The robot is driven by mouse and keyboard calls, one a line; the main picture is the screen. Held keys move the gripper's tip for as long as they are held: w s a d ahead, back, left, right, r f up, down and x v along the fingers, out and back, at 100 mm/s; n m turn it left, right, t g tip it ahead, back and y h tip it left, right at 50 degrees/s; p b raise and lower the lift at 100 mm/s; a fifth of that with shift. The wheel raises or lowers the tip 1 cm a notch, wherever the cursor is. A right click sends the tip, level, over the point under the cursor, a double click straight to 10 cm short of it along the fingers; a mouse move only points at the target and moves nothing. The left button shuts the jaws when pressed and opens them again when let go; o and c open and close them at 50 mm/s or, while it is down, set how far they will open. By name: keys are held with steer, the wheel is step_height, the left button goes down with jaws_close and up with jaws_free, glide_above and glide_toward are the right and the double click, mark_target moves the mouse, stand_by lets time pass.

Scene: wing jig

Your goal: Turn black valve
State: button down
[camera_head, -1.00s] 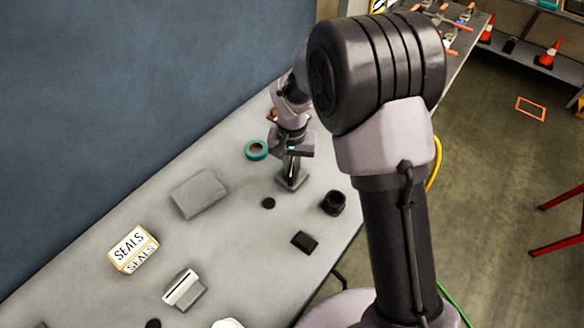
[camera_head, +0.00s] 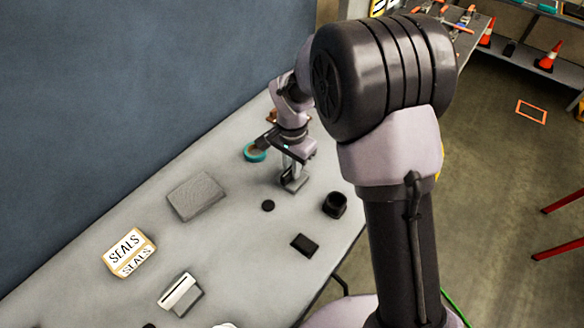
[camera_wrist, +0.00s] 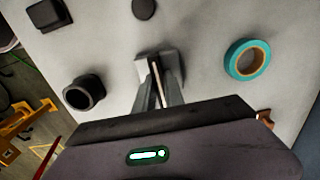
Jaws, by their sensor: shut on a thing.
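My gripper (camera_head: 293,172) points down at a small grey block-like base (camera_head: 291,187) on the bench. In the wrist view the two grey fingers (camera_wrist: 158,84) are close together over this base. They are shut on a narrow dark part, which I take to be the black valve (camera_wrist: 152,72). The fingers hide most of it, so its shape and angle cannot be told.
A teal tape roll (camera_head: 254,153) lies close to the gripper. A black cup-like part (camera_head: 335,205), a black disc (camera_head: 268,206), a black block (camera_head: 305,244), a grey slab (camera_head: 196,196) and a seals box (camera_head: 131,252) stand apart. A blue-grey wall (camera_head: 130,90) runs behind.

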stand_by(0.3)
steer(key=c, duration=1.4)
jaws_free()
steer(key=shift+c, duration=0.2)
step_height(320, 180, up, 18)
steer(key=p, duration=0.5)
steer(key=shift+f, duration=0.25)
